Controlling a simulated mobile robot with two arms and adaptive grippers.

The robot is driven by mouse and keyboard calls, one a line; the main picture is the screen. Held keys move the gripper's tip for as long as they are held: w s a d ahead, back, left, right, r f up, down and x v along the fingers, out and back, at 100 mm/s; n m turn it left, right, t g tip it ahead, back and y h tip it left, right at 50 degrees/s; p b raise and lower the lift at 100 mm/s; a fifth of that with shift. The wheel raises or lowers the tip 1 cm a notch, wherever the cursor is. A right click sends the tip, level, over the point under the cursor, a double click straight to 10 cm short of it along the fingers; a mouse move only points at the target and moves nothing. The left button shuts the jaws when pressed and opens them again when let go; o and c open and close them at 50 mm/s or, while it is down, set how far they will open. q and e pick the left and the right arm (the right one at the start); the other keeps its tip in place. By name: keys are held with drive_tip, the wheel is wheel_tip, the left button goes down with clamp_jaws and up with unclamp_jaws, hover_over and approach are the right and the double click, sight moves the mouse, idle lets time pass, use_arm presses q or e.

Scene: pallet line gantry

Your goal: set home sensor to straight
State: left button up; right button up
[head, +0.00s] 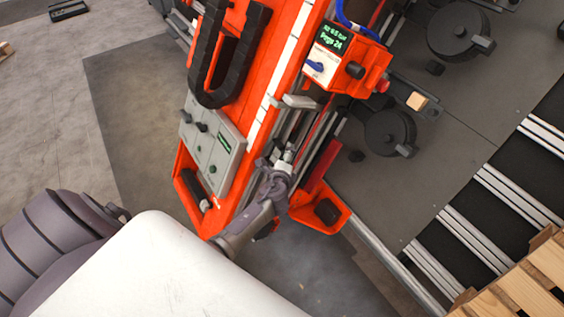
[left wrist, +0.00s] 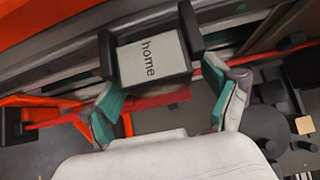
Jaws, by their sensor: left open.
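The home sensor (left wrist: 150,62) is a grey block labelled "home" between two black side pieces, on a metal rail in the left wrist view. Its face sits slightly turned in that picture. My left gripper (left wrist: 162,85) is open, its teal-padded fingers spread on either side of the block's near end. I see a gap on both sides, and I cannot tell whether anything touches. In the head view my left gripper (head: 277,183) is at the lower end of the orange machine's rail and largely hides the sensor. My right gripper is not in view.
The orange machine (head: 262,62) carries a grey button panel (head: 212,145) and a control box (head: 335,62) with a green display. Black round parts (head: 388,132) stand to its right. A wooden pallet (head: 530,285) lies at the lower right. Open floor lies at left.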

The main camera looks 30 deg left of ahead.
use_arm(q)
drive_tip(key=v, duration=1.1)
drive_tip(key=s+d+f+n+g+h, duration=0.25)
drive_tip(key=s+f, duration=0.55)
drive_tip(key=f, duration=0.5)
drive_tip(key=s+d+f+n+g+h, duration=0.2)
drive_tip(key=s+f+n+g, duration=0.15)
drive_tip(key=s+f, duration=0.7)
drive_tip(key=s+d+f+n+g+h, duration=0.1)
drive_tip(key=s+f+n+g, duration=0.2)
drive_tip(key=s+f, duration=0.4)
drive_tip(key=s+d+f+n+g, duration=0.2)
drive_tip(key=s+f+n, duration=0.3)
drive_tip(key=s, duration=1.1)
wheel_tip(320, 180, down, 3)
drive_tip(key=shift+s+d+f+n+g+h, duration=0.2)
drive_tip(key=shift+s+n+g+h, duration=0.1)
drive_tip(key=shift+s+g+h, duration=0.1)
